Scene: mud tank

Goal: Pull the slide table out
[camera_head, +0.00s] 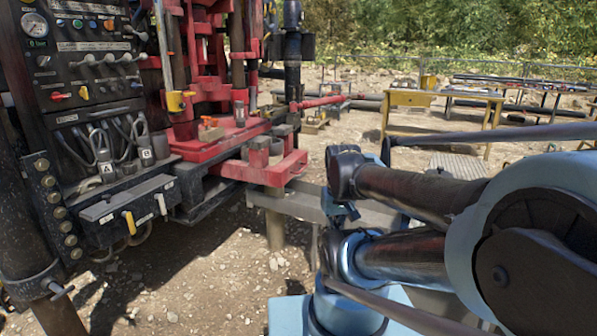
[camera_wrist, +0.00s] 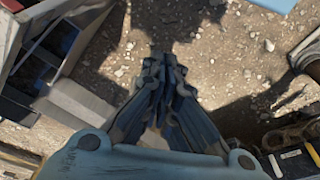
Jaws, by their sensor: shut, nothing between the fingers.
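The drill rig has a red table-like plate (camera_head: 225,137) at its foot, with a red frame (camera_head: 268,171) jutting out to the right. This looks like the slide table, but I cannot tell for sure. My gripper (camera_wrist: 165,62) is shut and empty in the wrist view, its fingers together above gravelly ground. It touches nothing that I can see. In the head view my arm fills the right side, and I cannot make out the fingers there.
A black control panel (camera_head: 88,55) with a gauge and levers stands at the left, with a grey box (camera_head: 125,210) with a yellow handle below it. A yellow table (camera_head: 440,97) stands at the back right. Open gravel (camera_head: 190,290) lies in front of the rig.

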